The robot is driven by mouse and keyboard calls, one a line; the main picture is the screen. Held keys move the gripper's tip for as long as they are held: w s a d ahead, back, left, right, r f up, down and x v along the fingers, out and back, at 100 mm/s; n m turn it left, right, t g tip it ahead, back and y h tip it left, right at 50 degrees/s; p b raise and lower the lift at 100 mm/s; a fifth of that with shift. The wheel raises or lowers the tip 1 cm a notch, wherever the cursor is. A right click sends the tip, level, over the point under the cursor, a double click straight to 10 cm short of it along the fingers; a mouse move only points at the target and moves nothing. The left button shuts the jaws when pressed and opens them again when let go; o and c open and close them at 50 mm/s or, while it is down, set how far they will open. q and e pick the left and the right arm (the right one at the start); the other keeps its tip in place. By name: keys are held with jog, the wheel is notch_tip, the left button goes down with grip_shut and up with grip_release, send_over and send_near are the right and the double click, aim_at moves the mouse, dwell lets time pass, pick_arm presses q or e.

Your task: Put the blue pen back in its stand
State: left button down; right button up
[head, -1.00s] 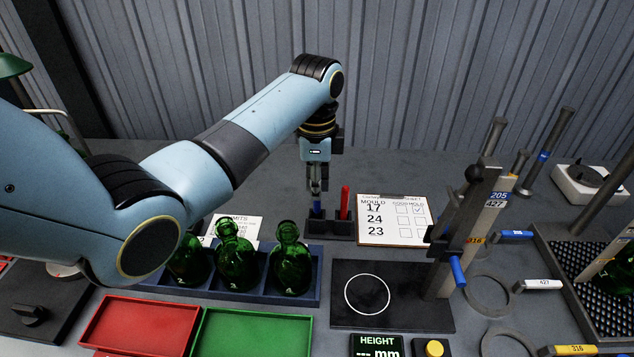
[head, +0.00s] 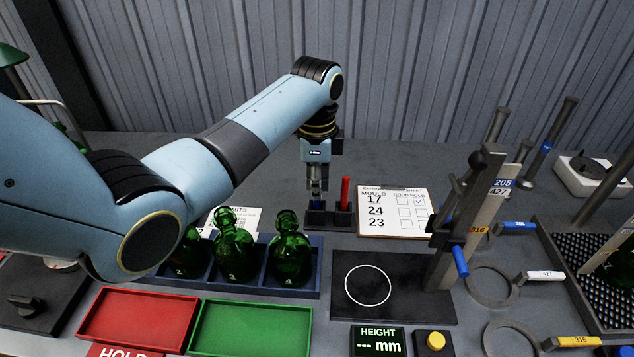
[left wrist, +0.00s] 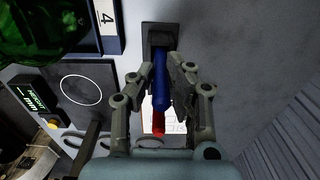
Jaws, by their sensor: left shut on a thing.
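The blue pen (left wrist: 161,80) is upright between the fingers of my left gripper (head: 317,196), which is shut on it. In the head view only a little blue shows below the fingertips, at the left part of the dark pen stand (head: 330,219). The pen's lower end is at the stand, and I cannot tell how deep it sits. The stand also shows in the left wrist view (left wrist: 160,33), beyond the fingers. A red pen (head: 345,193) stands upright in the stand's right part. My right gripper is not in view.
A clipboard sheet (head: 393,212) lies right of the stand. Green bottles (head: 290,258) stand in a blue rack (head: 308,283) in front, to the left. A black plate (head: 372,312) with a white ring and a height gauge (head: 462,235) are front right. The wall is behind.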

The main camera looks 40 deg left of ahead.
pick_arm(q)
jog(key=shift+f, duration=0.3)
jog(key=c, duration=1.2)
grip_release()
jog(key=shift+c, duration=0.2)
notch_tip(320, 180, up, 12)
jog(key=shift+r, duration=0.1)
